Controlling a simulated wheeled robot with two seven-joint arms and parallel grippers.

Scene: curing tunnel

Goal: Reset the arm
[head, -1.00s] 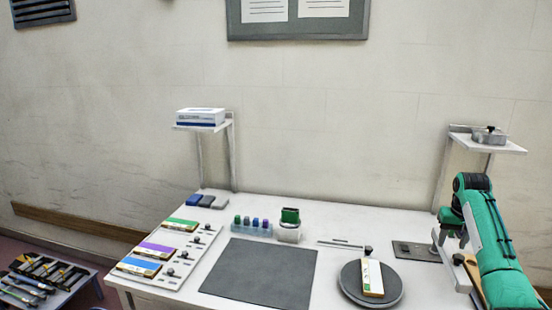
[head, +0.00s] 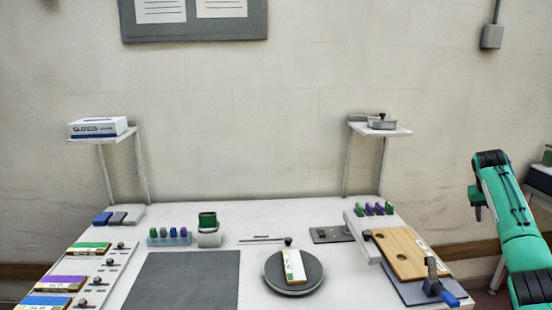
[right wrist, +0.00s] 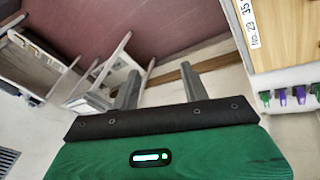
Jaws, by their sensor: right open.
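My right arm, green with black joints, comes in at the right of the head view. Its gripper (head: 477,212) hangs at the left side of the arm, small and partly hidden, off to the right of the table. In the right wrist view the right gripper (right wrist: 162,88) shows two grey fingers spread apart with nothing between them. Beyond them are the floor and the wall. My left gripper is in neither view.
The white table (head: 255,220) holds a dark mat (head: 183,280), a round turntable (head: 293,283) with a labelled block, and a wooden board (head: 402,254) near its right edge. A wall shelf (head: 380,130) stands behind. A gap separates table and arm.

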